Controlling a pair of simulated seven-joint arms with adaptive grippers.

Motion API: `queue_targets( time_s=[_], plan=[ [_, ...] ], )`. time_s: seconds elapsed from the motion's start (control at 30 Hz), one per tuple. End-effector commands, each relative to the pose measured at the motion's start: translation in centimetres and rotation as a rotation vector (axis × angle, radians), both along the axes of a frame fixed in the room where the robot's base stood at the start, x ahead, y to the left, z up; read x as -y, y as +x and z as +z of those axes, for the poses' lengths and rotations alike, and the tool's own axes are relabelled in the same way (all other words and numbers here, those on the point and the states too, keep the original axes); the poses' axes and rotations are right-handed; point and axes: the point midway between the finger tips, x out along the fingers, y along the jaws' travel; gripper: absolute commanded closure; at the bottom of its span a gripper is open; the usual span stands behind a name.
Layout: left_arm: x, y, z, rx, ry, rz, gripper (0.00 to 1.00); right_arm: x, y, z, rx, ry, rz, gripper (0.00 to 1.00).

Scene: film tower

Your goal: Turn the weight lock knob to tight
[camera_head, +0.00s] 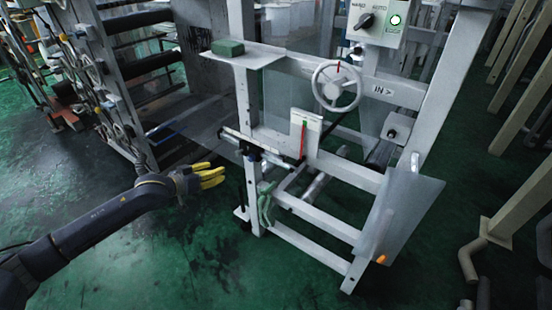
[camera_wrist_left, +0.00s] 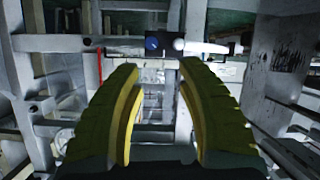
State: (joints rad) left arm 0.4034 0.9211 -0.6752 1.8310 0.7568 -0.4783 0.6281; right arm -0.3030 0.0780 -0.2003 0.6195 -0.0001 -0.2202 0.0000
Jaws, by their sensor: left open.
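A small blue knob (camera_wrist_left: 152,43) sits on a dark block on a pale horizontal bar in the left wrist view, just above and beyond my fingertips. In the head view the dark block (camera_head: 250,152) shows on the bar (camera_head: 273,159) at the left side of the grey frame; the knob's setting is too small to read. My left gripper (camera_head: 222,174) is open and empty, its yellow fingers pointing at the frame, to the left of and below the block and apart from it. It also shows in the left wrist view (camera_wrist_left: 158,78), fingers spread. My right gripper is out of view.
The grey frame carries a white handwheel (camera_head: 336,86), a control box (camera_head: 377,20) with a black switch, a red strip (camera_head: 302,142) and a clear panel (camera_head: 402,213). Green floor is free around my left arm.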

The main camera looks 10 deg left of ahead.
Motion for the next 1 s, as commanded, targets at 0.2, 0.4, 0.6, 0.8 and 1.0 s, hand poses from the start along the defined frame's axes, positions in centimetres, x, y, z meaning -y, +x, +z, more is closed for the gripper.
queue_targets(
  time_s=[0.2,0.4,0.6,0.8,1.0],
  plan=[
    [0.8,0.2,1.1,0.001,-0.013,-0.015,0.62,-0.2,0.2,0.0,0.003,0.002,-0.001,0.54],
    [2.0,2.5,0.2,0.002,-0.013,-0.014,0.62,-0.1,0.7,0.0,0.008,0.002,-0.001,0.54],
    [3.6,5.6,-1.2,0.002,-0.013,-0.014,0.62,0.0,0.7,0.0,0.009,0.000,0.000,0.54],
    [5.2,8.6,-2.6,0.002,-0.013,-0.014,0.62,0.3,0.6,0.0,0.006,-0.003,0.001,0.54],
    [6.5,11.2,-3.9,0.002,-0.011,-0.014,0.62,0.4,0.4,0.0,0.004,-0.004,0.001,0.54]
  ],
)
